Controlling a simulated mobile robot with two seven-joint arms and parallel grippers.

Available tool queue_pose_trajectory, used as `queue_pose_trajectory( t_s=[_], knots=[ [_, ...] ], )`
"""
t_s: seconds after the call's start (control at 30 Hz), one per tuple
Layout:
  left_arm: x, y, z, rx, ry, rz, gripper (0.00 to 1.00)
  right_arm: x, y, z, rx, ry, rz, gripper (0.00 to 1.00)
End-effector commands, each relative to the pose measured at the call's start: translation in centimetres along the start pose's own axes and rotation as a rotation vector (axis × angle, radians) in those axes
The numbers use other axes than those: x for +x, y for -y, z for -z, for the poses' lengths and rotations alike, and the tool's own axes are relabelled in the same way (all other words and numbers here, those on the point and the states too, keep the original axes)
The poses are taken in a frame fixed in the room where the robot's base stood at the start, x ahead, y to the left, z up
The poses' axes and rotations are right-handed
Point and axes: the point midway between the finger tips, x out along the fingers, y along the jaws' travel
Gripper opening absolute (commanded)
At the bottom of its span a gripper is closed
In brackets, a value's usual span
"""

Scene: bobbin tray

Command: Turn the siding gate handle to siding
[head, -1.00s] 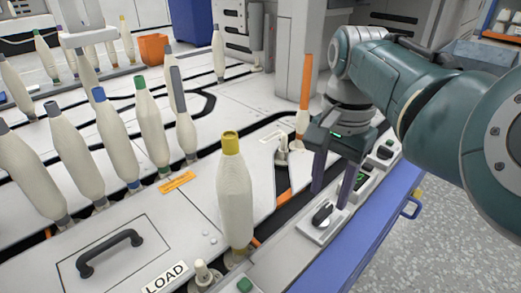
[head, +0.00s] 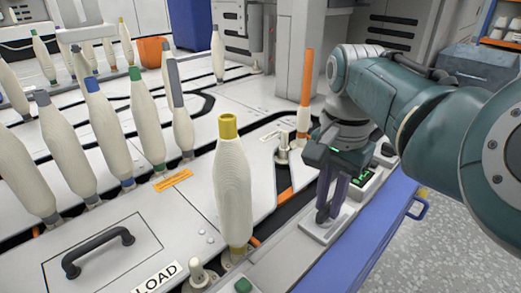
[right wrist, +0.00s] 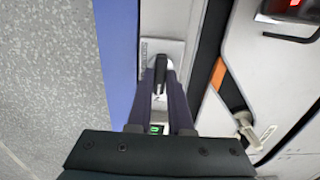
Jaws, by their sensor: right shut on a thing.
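The siding gate handle (right wrist: 160,72) is a small black lever on a light plate (right wrist: 173,50) along the front edge of the machine. In the right wrist view it sits between the two finger ends. My right gripper (head: 328,212) points down at the plate in the head view, its purple fingers shut on the handle. The fingers hide most of the handle in the head view. My left gripper is not in view.
A yellow-topped bobbin (head: 232,185) stands left of the gripper. An orange-topped bobbin (head: 306,85) stands behind it. A pale post (head: 282,150) is nearby. A blue front panel (head: 365,230) drops to open floor at right.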

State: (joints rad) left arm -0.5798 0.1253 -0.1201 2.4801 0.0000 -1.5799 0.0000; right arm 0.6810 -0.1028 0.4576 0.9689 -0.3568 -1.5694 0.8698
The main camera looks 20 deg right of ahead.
Motion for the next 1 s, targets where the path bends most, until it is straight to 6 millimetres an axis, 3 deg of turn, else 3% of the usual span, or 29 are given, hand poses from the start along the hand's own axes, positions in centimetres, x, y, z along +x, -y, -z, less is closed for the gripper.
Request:
queue_pose_trajectory(
  t_s=[0.57, 1.0],
  knots=[
    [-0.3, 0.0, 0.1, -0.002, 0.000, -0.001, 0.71, -0.1, 0.0, 0.0, -0.021, 0.000, -0.001, 0.00],
    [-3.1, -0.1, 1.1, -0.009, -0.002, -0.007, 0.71, -0.4, 0.1, 0.0, -0.299, 0.000, -0.003, 0.00]
  ],
)
